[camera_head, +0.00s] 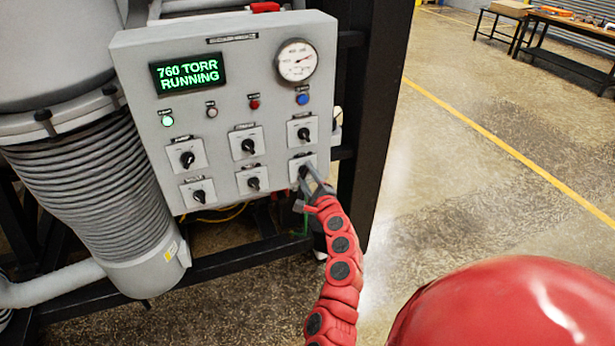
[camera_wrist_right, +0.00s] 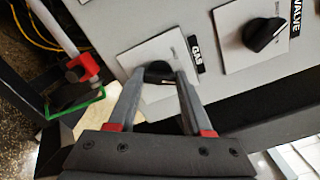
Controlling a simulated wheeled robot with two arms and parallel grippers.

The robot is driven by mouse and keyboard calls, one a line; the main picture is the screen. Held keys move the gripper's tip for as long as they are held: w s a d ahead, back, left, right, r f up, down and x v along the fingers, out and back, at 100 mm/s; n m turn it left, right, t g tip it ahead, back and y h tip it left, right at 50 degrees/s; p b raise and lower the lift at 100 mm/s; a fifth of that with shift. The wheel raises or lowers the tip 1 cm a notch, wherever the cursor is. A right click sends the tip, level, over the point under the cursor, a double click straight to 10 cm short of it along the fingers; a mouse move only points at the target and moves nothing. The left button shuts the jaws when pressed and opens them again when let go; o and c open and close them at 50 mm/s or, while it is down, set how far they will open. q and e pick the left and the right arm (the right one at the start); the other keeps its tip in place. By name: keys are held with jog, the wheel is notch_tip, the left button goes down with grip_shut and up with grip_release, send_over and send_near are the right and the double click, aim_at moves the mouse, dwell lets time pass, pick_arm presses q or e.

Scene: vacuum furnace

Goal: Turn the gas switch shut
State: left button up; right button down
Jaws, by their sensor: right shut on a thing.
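The gas switch (camera_head: 303,171) is a black rotary knob on a pale square plate at the lower right of the grey control panel (camera_head: 150,125). In the right wrist view, the gas switch (camera_wrist_right: 158,70) has a "GAS" label (camera_wrist_right: 195,53) beside its plate. My right gripper (camera_head: 308,183) reaches it from below. In the right wrist view, the fingertips of my right gripper (camera_wrist_right: 160,80) stand on either side of the knob and are shut on it. The fingers partly hide the knob, so its exact angle is unclear. My left gripper is not in view.
Several other black knobs share the panel, including the valve knob (camera_wrist_right: 262,34). A green display (camera_head: 188,74) reads "760 TORR RUNNING". A round gauge (camera_head: 297,60) sits at the upper right. A black frame post (camera_head: 375,120) stands close right of the panel. Open floor lies further right.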

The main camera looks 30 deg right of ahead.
jog(key=shift+f, duration=0.1)
jog(key=shift+f+n+b, duration=0.1)
jog(key=shift+n+b, duration=0.7)
jog(key=shift+b, duration=0.05)
jog(key=n+b, duration=0.5)
jog(key=n, duration=0.1)
jog(key=shift+f+b, duration=0.1)
jog(key=shift+b, duration=0.25)
jog(key=n+b, duration=0.4)
jog(key=shift+n, duration=0.3)
jog(key=shift+c, duration=1.6)
grip_release()
jog(key=shift+r, duration=0.2)
